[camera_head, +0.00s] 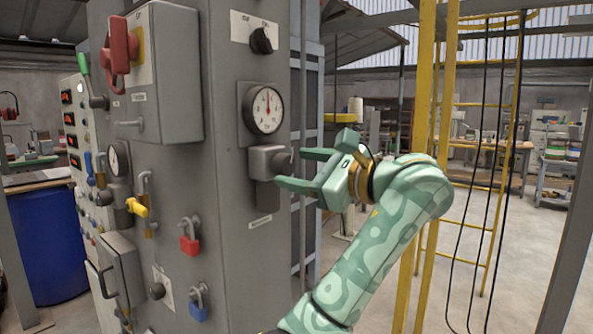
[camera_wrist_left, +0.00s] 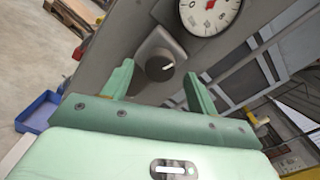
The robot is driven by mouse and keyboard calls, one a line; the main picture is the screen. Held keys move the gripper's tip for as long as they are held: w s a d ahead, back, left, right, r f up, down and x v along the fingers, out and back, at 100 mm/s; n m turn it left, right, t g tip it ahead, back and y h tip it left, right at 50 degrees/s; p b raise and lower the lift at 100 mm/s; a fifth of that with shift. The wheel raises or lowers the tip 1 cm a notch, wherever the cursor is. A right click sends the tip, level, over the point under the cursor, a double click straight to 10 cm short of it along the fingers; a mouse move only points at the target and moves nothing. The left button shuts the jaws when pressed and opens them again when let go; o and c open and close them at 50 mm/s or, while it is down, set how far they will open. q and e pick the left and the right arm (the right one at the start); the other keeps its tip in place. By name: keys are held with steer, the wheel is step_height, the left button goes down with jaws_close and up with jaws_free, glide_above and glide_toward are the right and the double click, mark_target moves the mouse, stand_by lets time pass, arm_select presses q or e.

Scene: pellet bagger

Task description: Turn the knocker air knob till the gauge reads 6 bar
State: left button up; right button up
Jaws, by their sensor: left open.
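The round white gauge (camera_head: 264,109) with a red needle sits on the grey cabinet. The needle points almost straight up in the head view; I cannot read the exact value. The gauge also shows, cut off, in the left wrist view (camera_wrist_left: 210,13). Below it is a grey regulator block (camera_head: 263,161) with a dark round knob (camera_wrist_left: 160,65) bearing a white mark. My left gripper (camera_head: 290,169) is open in front of the knob, its green fingers on either side. In the wrist view the knob lies ahead between the fingertips (camera_wrist_left: 158,74); contact is not visible. My right gripper is out of view.
The cabinet also carries a black selector knob (camera_head: 262,40), a red switch handle (camera_head: 120,46), a red padlock (camera_head: 189,240), a blue padlock (camera_head: 198,303) and a yellow-handled valve (camera_head: 137,207). A yellow ladder (camera_head: 447,110) stands right of my left arm. A blue drum (camera_head: 50,245) stands left.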

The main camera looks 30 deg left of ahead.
arm_select(q)
steer(key=shift+a, duration=0.75)
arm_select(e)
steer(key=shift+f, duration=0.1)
arm_select(q)
steer(key=c, duration=1)
steer(key=m+p, duration=0.3)
steer(key=shift+d+r, duration=0.1)
steer(key=shift+r, duration=0.15)
steer(key=shift+f+m+p, duration=0.15)
steer(key=shift+m+p, duration=1.25)
steer(key=shift+p, duration=0.05)
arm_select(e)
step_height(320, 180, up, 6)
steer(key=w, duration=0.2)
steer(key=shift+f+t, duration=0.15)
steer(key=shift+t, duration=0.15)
